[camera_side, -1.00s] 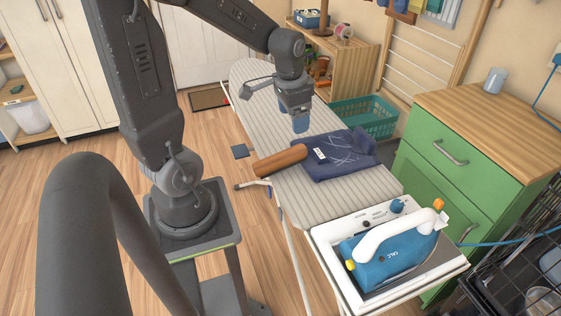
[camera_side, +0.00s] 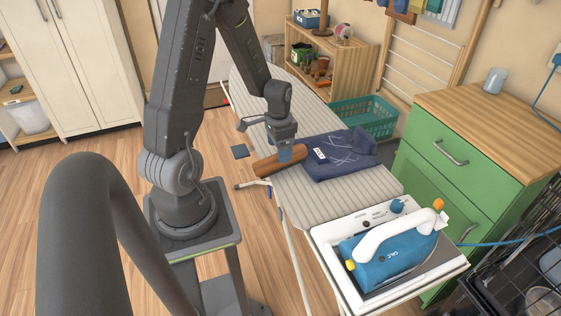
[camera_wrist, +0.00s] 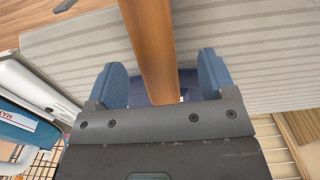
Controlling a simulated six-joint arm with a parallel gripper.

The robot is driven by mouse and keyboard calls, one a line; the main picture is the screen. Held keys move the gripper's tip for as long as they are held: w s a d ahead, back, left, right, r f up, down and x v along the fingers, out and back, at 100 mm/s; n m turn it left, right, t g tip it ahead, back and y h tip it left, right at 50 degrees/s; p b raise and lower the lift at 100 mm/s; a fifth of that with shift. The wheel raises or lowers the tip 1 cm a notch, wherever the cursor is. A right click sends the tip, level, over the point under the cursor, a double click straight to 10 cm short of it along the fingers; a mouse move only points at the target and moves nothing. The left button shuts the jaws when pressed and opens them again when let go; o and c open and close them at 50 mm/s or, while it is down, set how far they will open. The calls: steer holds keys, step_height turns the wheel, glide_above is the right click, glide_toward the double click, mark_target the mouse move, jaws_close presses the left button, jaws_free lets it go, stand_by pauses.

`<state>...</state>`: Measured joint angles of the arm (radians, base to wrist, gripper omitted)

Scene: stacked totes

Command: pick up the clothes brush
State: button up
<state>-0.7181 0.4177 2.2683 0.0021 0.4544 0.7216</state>
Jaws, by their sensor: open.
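The clothes brush is a brown wooden roller-like piece (camera_side: 280,162) lying on the striped ironing board (camera_side: 348,200), near its left edge and beside the folded dark blue cloth (camera_side: 343,152). My gripper (camera_side: 290,153) is right over it, fingers pointing down. In the wrist view the brush (camera_wrist: 150,40) runs between the two blue finger pads of my open gripper (camera_wrist: 162,80), with space on both sides. The brush's near end is partly hidden behind my gripper's body.
A blue and white iron (camera_side: 390,250) rests on its stand at the board's near end. A teal basket (camera_side: 368,118) and a green cabinet (camera_side: 440,180) stand to the right. The board is clear between cloth and iron.

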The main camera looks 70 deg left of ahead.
steer(key=f, duration=0.5)
steer(key=shift+w+d+f, duration=0.1)
steer(key=shift+d, duration=0.15)
steer(key=c, duration=1.1)
steer(key=shift+c, duration=0.2)
